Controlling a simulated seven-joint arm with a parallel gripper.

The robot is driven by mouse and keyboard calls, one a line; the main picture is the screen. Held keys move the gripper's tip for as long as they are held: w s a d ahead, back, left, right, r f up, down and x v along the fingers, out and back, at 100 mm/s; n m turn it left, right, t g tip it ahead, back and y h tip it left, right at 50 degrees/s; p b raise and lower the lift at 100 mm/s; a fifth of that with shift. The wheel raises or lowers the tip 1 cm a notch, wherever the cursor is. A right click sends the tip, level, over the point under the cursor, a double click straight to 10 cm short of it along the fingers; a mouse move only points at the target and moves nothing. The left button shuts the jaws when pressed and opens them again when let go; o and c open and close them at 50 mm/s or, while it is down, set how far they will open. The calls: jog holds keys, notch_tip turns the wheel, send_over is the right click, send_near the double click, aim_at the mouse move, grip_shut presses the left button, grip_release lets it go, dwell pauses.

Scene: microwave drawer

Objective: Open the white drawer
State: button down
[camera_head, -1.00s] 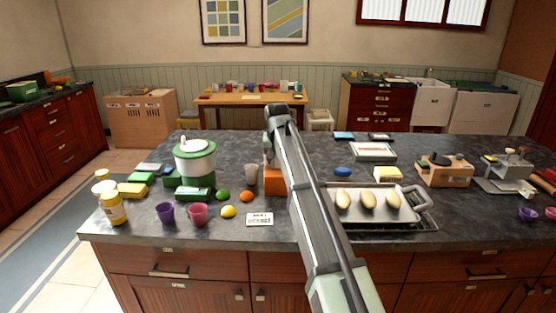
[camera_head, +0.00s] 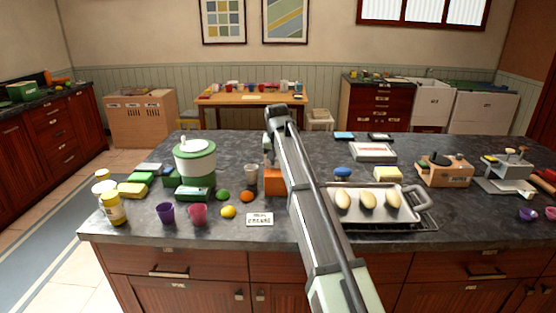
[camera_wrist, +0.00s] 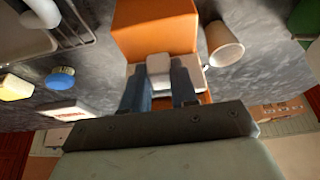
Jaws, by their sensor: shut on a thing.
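The white drawer (camera_wrist: 196,76) belongs to an orange box (camera_wrist: 155,30); in the wrist view only parts of its white front show around my fingers. A pale block-like handle (camera_wrist: 159,71) sits at the middle of that front. My gripper (camera_wrist: 160,86) has its two dark blue-grey fingers on either side of this handle and is shut on it. How far the drawer stands out is hard to tell, as the fingers and palm cover it. In the head view the orange box (camera_head: 274,184) stands on the counter, partly behind my arm; the drawer front is hidden there.
A pale cup (camera_wrist: 224,43) stands close beside the box. A blue-topped brush (camera_wrist: 61,78), a yellow block (camera_wrist: 15,87) and a tray (camera_head: 372,214) with several oval items lie on the other side. The dark counter (camera_head: 310,150) has bare room behind the box.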

jog(key=shift+s, duration=0.1)
jog(key=s, duration=0.9)
jog(key=c, duration=0.9)
grip_release()
jog(key=shift+s, duration=0.1)
jog(key=v, duration=1.3)
jog(key=shift+s+r, duration=0.15)
jog(key=shift+r, duration=0.2)
